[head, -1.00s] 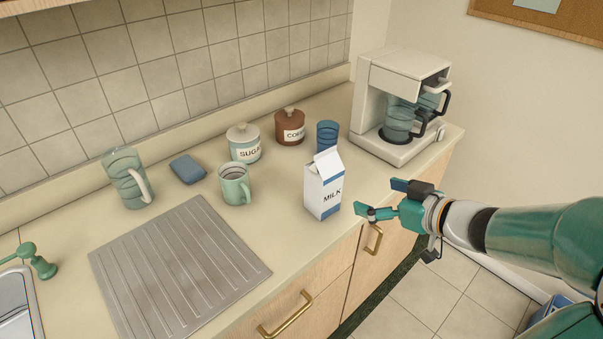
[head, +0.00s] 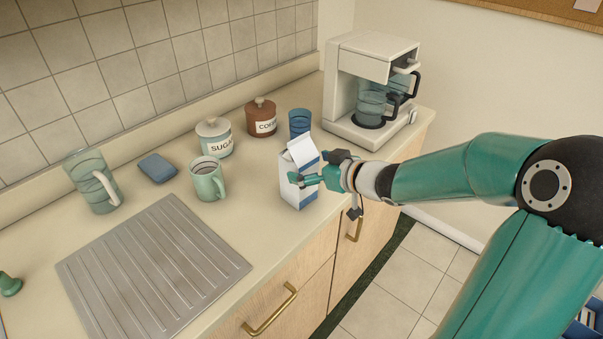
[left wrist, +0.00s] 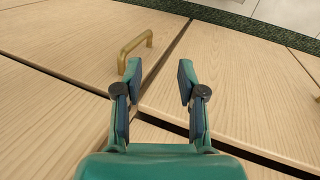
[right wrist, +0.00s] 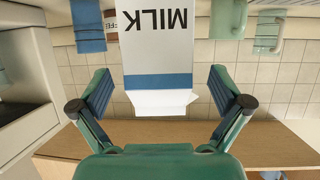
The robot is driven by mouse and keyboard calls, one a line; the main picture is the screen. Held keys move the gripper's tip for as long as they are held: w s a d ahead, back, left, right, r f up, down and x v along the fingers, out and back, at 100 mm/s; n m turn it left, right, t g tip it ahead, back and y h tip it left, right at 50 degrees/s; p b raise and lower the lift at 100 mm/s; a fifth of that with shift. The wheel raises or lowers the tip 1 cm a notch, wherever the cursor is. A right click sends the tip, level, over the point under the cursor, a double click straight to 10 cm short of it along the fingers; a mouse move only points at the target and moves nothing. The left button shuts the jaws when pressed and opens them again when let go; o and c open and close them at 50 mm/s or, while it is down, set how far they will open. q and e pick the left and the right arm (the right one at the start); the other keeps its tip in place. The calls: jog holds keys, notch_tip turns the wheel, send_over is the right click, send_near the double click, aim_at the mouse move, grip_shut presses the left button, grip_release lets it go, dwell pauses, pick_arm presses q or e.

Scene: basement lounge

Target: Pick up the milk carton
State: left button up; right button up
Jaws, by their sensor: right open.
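The milk carton (head: 287,188) stands upright on the counter, white with blue bands and a gabled top. My right gripper (head: 316,169) is at its right side, with one finger across the carton's front and the other by its far side, hiding part of the label. In the right wrist view the carton (right wrist: 158,50) appears upside down between the spread fingers, with a gap on each side. The right gripper is open and holds nothing. My left gripper (left wrist: 160,72) shows only in the left wrist view, open and empty before wooden cabinet fronts.
A blue cup (head: 300,122) stands just behind the carton. The coffee maker (head: 345,120) is at the back right. A green mug (head: 207,180), the sugar jar (head: 214,139) and the coffee jar (head: 261,117) stand to the left. Bare counter lies between mug and carton.

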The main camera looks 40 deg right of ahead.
jog(key=x, duration=0.4)
jog(key=shift+w+d+f, duration=0.1)
jog(key=shift+w, duration=0.2)
jog(key=shift+s, duration=0.1)
jog(key=c, duration=1.3)
jog(key=shift+r, duration=0.25)
